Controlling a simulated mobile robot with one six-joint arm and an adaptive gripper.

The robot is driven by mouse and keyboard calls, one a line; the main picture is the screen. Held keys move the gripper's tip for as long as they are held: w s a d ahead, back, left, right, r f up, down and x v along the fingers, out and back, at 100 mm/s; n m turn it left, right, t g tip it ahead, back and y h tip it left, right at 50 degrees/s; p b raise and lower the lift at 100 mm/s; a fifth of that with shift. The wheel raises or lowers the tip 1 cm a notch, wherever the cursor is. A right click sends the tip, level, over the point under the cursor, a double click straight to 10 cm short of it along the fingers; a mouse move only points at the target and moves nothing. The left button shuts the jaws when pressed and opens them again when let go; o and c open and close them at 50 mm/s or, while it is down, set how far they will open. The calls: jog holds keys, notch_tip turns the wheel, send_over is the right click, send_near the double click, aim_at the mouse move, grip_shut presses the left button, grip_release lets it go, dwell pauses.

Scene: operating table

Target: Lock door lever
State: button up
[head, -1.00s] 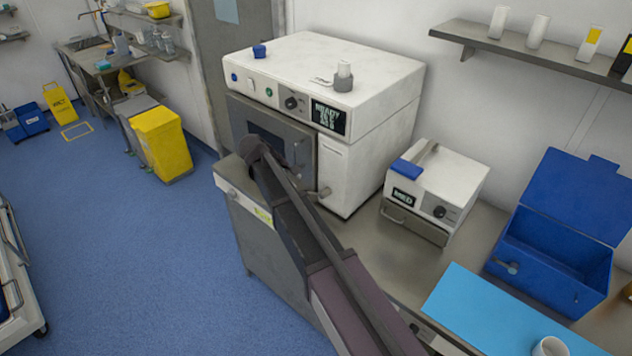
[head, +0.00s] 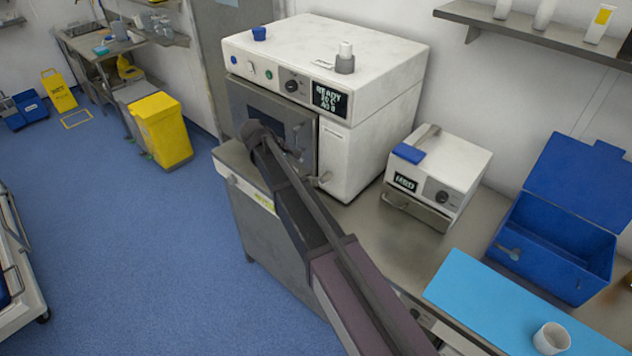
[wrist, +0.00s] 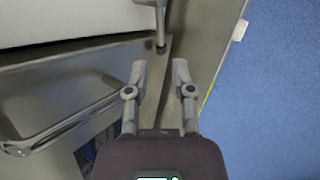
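The white steriliser (head: 365,120) stands on the counter, with its dark grey front door (head: 300,124) at or close to its frame; my arm hides part of it. A small grey door lever (head: 322,180) shows at the door's lower right. In the wrist view a grey lever (wrist: 160,22) with a pale knob and a thin rod stands just beyond my fingertips, roughly in line with the gap. My gripper (wrist: 158,72) is open and empty, its two fingers apart and not visibly touching the lever. In the head view my arm hides the fingers.
A bent metal bar handle (wrist: 65,130) lies left of my gripper in the wrist view. A smaller white device (head: 435,180), an open blue box (head: 550,245) and a blue mat (head: 480,300) with a white cup (head: 551,338) are to the right. Blue floor (head: 130,240) is clear at left.

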aim_at(314, 178)
jog(key=shift+b+x, duration=4.3)
jog(key=shift+x, duration=1.45)
grip_shut()
